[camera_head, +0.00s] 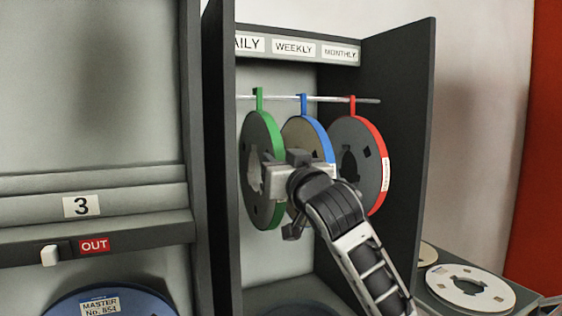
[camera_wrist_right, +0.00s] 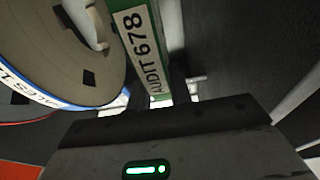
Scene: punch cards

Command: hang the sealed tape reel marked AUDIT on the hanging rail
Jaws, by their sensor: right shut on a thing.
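The green-rimmed reel (camera_head: 249,200) is at the left part of the hanging rail (camera_head: 329,99), upright, its green hook (camera_head: 259,99) level with the rail. I cannot tell whether the hook bears on the rail. The left gripper is not in view.
A blue-rimmed reel (camera_head: 304,130) and a red-rimmed reel (camera_head: 371,152) hang close to the right. Dark cabinet walls (camera_head: 398,130) enclose the bay. A sign above reads WEEKLY (camera_head: 294,49) and MONTHLY. A white reel (camera_head: 470,291) lies at lower right.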

